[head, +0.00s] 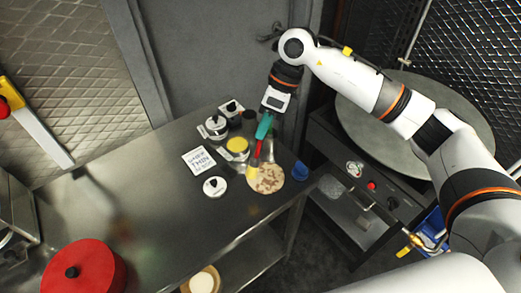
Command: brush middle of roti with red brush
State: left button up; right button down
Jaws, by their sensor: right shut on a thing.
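The roti (267,179), round and pale with brown patches, lies flat near the right end of the steel counter. My right gripper (265,128) is above and behind it, shut on the red brush (257,149). The brush points downward, with its yellowish tip (252,171) at the upper left part of the roti. I cannot tell whether the tip touches the roti or hovers just above it. The fingers look teal and partly cover the brush's upper end. My left gripper is not in view.
Behind and left of the roti stand a yellow-topped container (237,146), a white lidded jar (215,127), a printed card (199,160) and a white lid (214,187). A red lidded pot (84,270) stands front left; the counter between is clear.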

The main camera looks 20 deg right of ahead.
jog(key=w+d+r+t+b, duration=0.2)
jog(key=w+d+r+t, duration=0.1)
jog(key=w+d, duration=0.1)
jog(key=shift+y, duration=0.4)
notch_tip(320, 180, down, 5)
jog(key=shift+w+a+r+b, duration=0.1)
jog(key=shift+w+a+b, duration=0.05)
jog(key=shift+b, duration=0.85)
